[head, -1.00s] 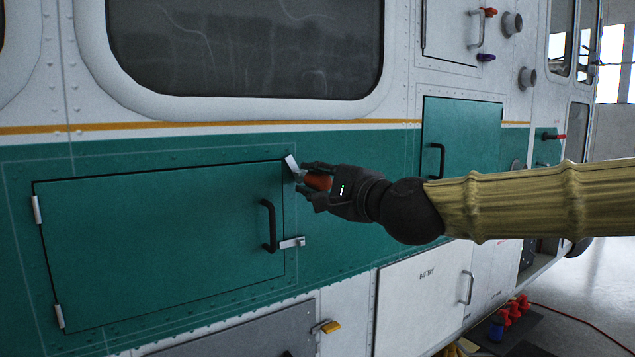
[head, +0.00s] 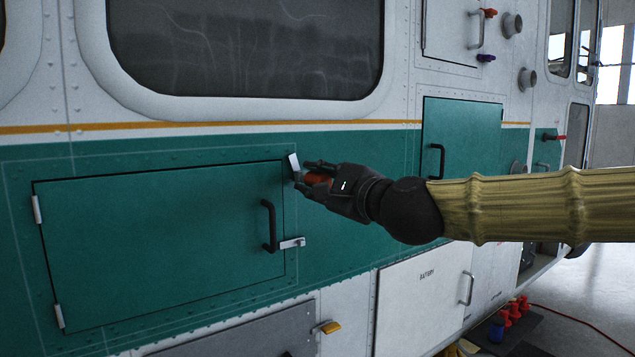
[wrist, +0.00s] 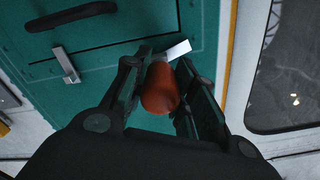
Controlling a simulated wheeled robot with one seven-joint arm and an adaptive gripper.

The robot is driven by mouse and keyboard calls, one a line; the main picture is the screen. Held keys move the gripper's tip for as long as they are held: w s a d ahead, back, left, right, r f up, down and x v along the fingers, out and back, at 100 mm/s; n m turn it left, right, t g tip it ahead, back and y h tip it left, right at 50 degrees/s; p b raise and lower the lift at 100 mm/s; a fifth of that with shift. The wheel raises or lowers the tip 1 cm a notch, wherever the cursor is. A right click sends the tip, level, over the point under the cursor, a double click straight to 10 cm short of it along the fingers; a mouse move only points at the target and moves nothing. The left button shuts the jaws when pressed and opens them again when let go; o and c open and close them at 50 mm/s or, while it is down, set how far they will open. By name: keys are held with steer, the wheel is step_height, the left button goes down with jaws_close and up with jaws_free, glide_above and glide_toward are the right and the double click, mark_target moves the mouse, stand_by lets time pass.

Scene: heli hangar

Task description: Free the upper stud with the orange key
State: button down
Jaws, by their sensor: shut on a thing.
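The large green door (head: 160,240) at the left has two silver tabs at its right edge. The upper tab (head: 294,162) stands nearly upright, leaning slightly left at its top. The lower tab (head: 292,243) lies level across the door edge. My gripper (head: 308,177) is shut on the orange key (head: 318,179), whose handle also shows between the fingers in the wrist view (wrist: 160,90). The key's tip points at the door's upper right corner, right by the upper tab (wrist: 178,50). The upper stud and the key's tip are hidden, so I cannot tell how they meet.
A black door handle (head: 268,226) sits just left of the lower tab. A smaller green door (head: 465,140) lies behind my arm, with a white battery door (head: 420,300) below. A window (head: 245,45) is above. Free floor (head: 595,285) shows at the right.

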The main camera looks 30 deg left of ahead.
steer(key=shift+m, duration=1)
steer(key=shift+n+b, duration=0.5)
steer(key=shift+n, duration=0.3)
steer(key=shift+d, duration=0.1)
steer(key=shift+s+d, duration=0.1)
steer(key=shift+b+v, duration=0.45)
steer(key=shift+v, duration=2.35)
